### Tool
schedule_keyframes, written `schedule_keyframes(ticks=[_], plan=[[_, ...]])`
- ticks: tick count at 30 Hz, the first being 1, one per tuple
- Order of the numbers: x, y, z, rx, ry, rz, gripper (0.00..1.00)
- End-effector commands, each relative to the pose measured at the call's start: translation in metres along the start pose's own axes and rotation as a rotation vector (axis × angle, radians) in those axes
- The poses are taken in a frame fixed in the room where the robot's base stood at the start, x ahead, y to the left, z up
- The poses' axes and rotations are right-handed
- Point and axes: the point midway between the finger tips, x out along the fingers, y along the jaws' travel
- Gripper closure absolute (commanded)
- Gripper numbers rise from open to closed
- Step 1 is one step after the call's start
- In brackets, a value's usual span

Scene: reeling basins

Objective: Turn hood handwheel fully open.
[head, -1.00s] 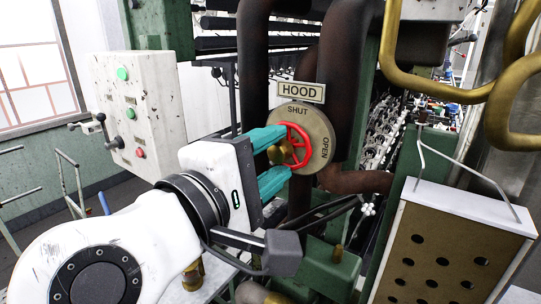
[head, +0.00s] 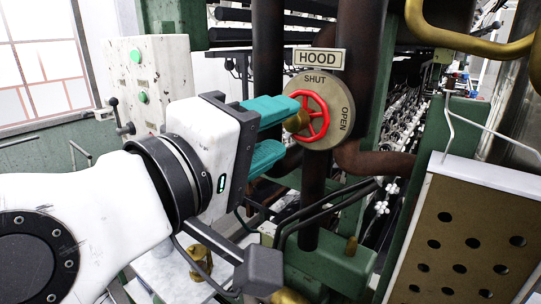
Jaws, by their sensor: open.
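The red hood handwheel (head: 323,111) sits on a round tan plate (head: 338,132) marked SHUT at the top and OPEN on the right. A HOOD label (head: 319,58) is above it. A brass knob (head: 297,121) stands out at the wheel's left. My gripper (head: 285,131) has teal fingers, one above the other and spread apart. It is open, to the left of the wheel. The upper fingertip overlaps the wheel's left edge near the knob in the picture; I cannot tell whether it touches. The lower finger lies below and left of the wheel.
A white control box (head: 147,90) with green buttons stands behind my arm. Dark pipes (head: 362,75) flank the plate. A perforated brown panel (head: 462,245) with a white top is at the lower right. Brass pipes (head: 470,38) hang at the upper right.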

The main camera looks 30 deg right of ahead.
Motion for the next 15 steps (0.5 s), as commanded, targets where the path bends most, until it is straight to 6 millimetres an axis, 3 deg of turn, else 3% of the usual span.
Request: schedule_keyframes(ticks=[15], plan=[[0.0006,-0.0051,0.0020,0.619,-0.001,0.000,0.53]])
